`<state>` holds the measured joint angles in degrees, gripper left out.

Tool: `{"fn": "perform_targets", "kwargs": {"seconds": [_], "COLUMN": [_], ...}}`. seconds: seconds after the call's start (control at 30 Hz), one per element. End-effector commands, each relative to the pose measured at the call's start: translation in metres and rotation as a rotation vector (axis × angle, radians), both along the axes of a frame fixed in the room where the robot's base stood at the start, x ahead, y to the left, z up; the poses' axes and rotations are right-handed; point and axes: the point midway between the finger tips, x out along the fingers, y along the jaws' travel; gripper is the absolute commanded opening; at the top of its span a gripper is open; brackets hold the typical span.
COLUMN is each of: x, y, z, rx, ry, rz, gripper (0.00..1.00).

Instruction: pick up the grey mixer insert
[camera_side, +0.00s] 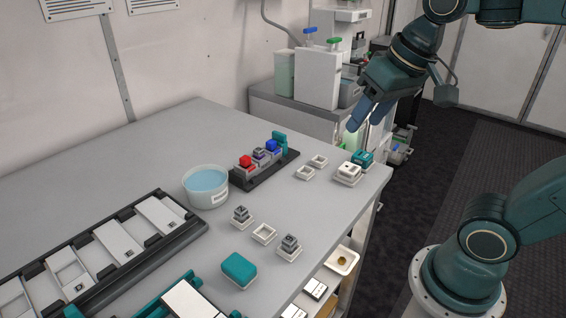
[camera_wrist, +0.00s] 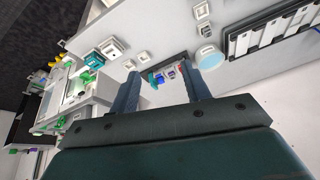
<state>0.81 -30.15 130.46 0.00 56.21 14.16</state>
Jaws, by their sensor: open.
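Two small grey blocky pieces stand on square white trays near the front of the bench in the side view, one left (camera_side: 240,213) and one right (camera_side: 289,242). I cannot tell which is the mixer insert. A black rack (camera_side: 268,170) behind them holds red, grey-purple, blue and teal pieces. My gripper (camera_side: 366,121) is high at the right, above the bench's far right end and apart from both grey pieces. Its blue fingers are spread and empty. In the wrist view the gripper (camera_wrist: 160,74) shows the rack's coloured pieces beyond the gap between its fingers.
An empty white tray (camera_side: 264,233) lies between the grey pieces. A bowl of blue liquid (camera_side: 206,188), a teal block (camera_side: 239,269) and a long black holder with white cartridges (camera_side: 119,238) share the bench. White and teal pieces (camera_side: 349,172) sit near the right edge.

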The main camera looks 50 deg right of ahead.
Motion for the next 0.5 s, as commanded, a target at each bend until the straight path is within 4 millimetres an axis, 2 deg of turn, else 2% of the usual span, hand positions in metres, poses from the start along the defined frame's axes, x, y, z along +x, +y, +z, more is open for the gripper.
{"fn": "perform_targets", "kwargs": {"seconds": [0.03,0.23,0.5], "x": [0.012,0.053,0.112], "y": [-0.001,-0.004,-0.011], "z": [0.004,0.018,0.024], "rx": [0.015,0.076,0.145], "ry": [0.018,0.070,0.140], "rz": [-0.039,-0.203,-0.428], "gripper": [0.47,0.47,0.47]}}
